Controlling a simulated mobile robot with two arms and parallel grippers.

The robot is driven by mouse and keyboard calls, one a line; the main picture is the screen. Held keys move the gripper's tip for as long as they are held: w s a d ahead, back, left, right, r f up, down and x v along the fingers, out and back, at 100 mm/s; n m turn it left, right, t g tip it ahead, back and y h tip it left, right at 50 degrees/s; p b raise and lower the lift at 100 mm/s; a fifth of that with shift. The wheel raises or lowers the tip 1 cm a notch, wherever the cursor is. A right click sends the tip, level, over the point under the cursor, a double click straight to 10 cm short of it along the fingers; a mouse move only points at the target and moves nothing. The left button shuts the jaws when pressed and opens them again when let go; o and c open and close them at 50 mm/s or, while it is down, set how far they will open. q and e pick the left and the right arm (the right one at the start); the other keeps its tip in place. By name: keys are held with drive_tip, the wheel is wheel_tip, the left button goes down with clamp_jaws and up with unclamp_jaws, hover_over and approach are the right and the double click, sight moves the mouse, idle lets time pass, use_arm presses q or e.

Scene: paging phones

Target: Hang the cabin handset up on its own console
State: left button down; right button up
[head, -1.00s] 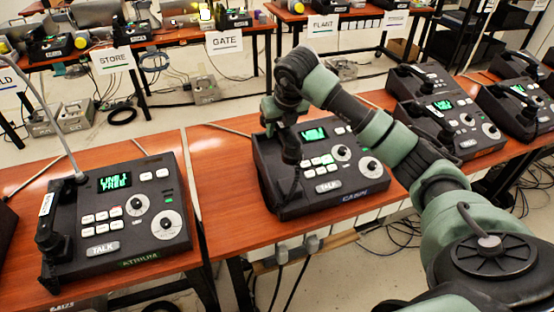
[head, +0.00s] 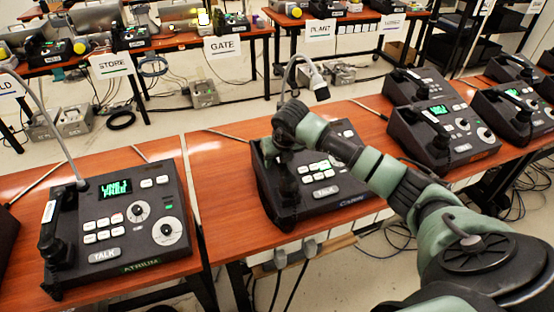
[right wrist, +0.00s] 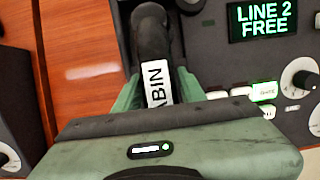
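The cabin console (head: 343,195) stands on the middle table, with a green-lit display. In the right wrist view its display (right wrist: 264,20) reads LINE 2 FREE. The dark cabin handset (right wrist: 153,45), with a white label ending in ABIN, lies along the console's left side. My right gripper (head: 283,150) is low over that side; in the right wrist view its two green fingers (right wrist: 160,90) stand close against both sides of the handset, shut on it. The arm hides part of it, and I cannot tell whether it rests fully in its cradle. My left gripper is not in view.
The atrium console (head: 120,225), with its handset (head: 50,228) at its left, stands on the left table. More consoles (head: 440,120) stand at the right. A gooseneck (head: 290,72) rises behind the cabin console. Bare wood (head: 220,180) lies left of the cabin console.

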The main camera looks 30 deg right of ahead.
drive_tip(key=shift+o, duration=0.5)
drive_tip(key=shift+r, duration=0.1)
drive_tip(key=shift+r, duration=0.15)
drive_tip(key=b+v, duration=0.1)
drive_tip(key=v, duration=1)
drive_tip(key=shift+s+a+r, duration=0.1)
drive_tip(key=shift+s+r, duration=0.15)
